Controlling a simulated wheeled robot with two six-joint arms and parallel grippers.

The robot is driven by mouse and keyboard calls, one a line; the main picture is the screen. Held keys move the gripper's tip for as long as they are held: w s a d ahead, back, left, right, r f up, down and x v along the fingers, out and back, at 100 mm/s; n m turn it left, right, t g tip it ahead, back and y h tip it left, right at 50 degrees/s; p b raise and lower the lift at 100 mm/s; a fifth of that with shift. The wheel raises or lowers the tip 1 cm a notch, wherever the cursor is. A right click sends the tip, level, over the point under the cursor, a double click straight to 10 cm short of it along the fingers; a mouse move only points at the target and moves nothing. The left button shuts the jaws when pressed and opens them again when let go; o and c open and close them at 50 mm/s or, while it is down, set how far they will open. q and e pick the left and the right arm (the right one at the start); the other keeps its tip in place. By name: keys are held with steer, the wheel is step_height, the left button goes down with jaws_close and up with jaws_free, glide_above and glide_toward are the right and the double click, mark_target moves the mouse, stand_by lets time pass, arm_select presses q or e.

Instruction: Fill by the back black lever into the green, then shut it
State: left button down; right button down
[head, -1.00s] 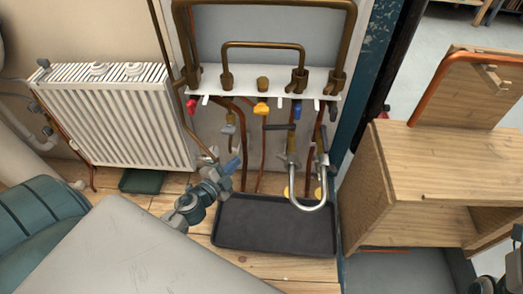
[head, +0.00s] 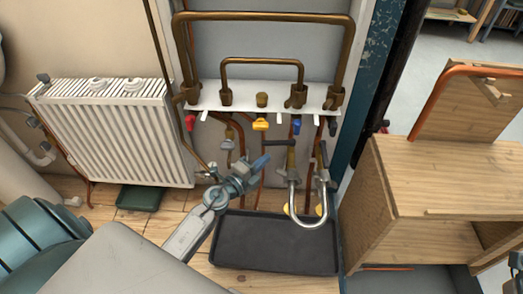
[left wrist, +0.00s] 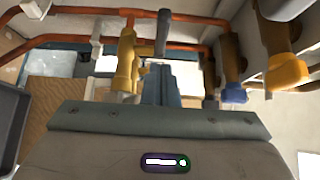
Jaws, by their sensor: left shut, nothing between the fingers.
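A black lever (head: 279,142) sticks out to the left from a brass valve at the top of the left leg of the silver braided hose (head: 293,205). A second black lever (head: 324,153) stands upright on the hose's right leg. My left gripper (head: 262,161) is shut and empty, its tips just below and left of the first lever. In the left wrist view a dark lever (left wrist: 163,32) stands just past the shut fingertips, beside a brass valve body (left wrist: 127,62); I cannot tell if they touch. I see no gauge or green band.
A white bracket (head: 262,94) carries copper pipes and red, yellow and blue handles above. A black tray (head: 275,245) lies on the floor below. A dark green box (head: 140,197) lies by the radiator (head: 110,130). A wooden cabinet (head: 440,170) stands to the right.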

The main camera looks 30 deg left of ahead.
mark_target(263, 145)
arm_select(q)
steer(key=w+a, duration=0.1)
steer(key=w+a+b, duration=0.1)
steer(key=w, duration=0.1)
stand_by(0.4)
steer(key=shift+w+a+r, duration=0.1)
steer(key=shift+w+a, duration=0.6)
steer(key=shift+w, duration=0.1)
steer(key=shift+w+r, duration=0.1)
